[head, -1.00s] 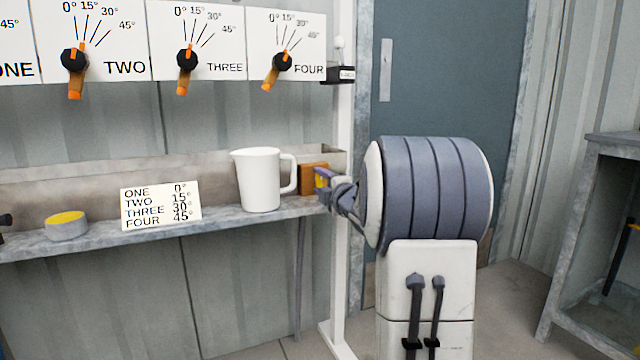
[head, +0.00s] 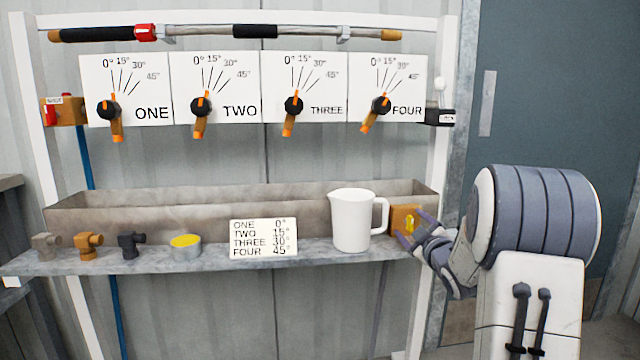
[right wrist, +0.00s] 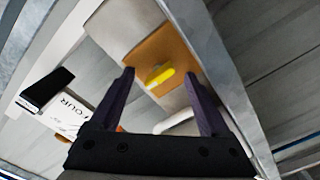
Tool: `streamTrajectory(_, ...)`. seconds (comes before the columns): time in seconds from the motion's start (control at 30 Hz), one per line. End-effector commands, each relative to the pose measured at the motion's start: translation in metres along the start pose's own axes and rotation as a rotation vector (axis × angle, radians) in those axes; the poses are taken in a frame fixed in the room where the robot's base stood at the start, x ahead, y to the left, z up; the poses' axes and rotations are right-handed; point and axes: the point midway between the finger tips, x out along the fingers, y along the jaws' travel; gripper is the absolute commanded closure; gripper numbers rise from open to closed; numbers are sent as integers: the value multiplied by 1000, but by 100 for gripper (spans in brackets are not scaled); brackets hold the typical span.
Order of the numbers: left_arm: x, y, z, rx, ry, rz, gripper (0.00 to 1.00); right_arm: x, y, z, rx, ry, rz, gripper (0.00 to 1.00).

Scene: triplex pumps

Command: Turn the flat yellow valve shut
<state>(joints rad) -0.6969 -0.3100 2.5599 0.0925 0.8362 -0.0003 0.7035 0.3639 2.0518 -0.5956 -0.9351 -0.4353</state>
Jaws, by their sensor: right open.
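The flat yellow valve (head: 410,224) is a small yellow handle on an orange-brown block (head: 404,212) at the right end of the shelf, just right of the white jug. My right gripper (head: 415,229) is close in front of the block, its fingers apart and empty. In the right wrist view the yellow valve (right wrist: 158,75) shows between the two dark fingertips (right wrist: 158,76), with a gap on either side. Whether the fingertips reach past the handle in depth I cannot tell. My left gripper is not in view.
A white jug (head: 351,220) stands close left of the block. A white angle card (head: 263,238), a tin with yellow inside (head: 186,246) and several fittings (head: 88,246) line the shelf. The trough (head: 110,212) runs behind. A white post (head: 443,150) rises beside the block.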

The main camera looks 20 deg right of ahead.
Motion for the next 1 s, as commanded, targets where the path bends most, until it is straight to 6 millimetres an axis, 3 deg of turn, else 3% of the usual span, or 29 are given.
streamTrajectory(0.03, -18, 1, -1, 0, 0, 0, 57, 0, 6, -4, 80, -3, -2, 20)
streamTrajectory(0.1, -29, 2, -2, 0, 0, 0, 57, 0, 6, -4, 197, -3, -1, 20)
streamTrajectory(0.5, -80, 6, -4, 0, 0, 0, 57, 0, 7, -2, 840, -3, 0, 20)
streamTrajectory(1.0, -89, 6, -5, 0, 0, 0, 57, -105, 5, 1, 820, -2, 4, 20)
